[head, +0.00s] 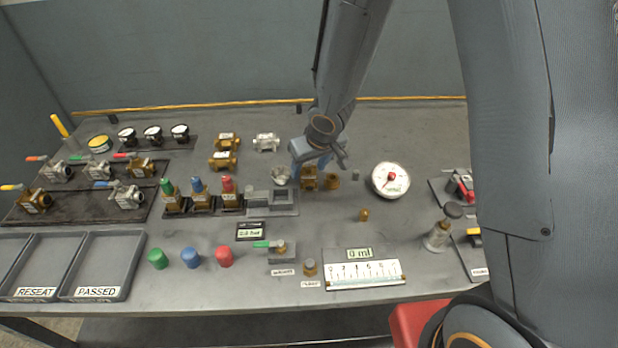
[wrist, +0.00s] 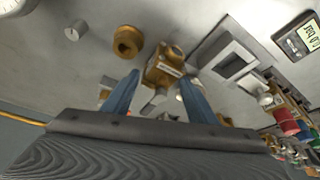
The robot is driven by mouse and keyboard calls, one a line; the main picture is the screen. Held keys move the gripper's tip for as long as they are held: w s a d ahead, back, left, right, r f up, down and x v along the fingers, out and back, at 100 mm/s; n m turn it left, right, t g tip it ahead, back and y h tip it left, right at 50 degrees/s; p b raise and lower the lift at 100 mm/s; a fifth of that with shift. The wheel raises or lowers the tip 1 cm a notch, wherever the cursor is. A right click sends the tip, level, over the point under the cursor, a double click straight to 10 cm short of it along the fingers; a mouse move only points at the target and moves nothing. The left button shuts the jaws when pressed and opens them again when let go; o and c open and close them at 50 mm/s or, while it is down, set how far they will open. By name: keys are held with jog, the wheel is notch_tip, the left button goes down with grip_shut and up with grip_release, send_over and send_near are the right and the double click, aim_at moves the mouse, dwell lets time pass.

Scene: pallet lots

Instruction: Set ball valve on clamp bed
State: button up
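A brass valve body (head: 310,180) with a pale label and no visible handle stands on the table right of the clamp bed. My gripper (head: 318,164) is above it, pointing down. In the wrist view the brass body (wrist: 165,70) shows between and just beyond the two blue fingertips (wrist: 158,78). The fingers are apart, with no clear grip on it. The clamp bed (head: 284,209) is a grey fixture with a square recess; it also shows in the wrist view (wrist: 209,56), right of the fingers. The recess looks empty.
Other brass valves (head: 222,160) stand behind. Coloured-top valves (head: 200,201) stand left of the bed.

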grip_shut()
jog(key=shift+r, duration=0.15)
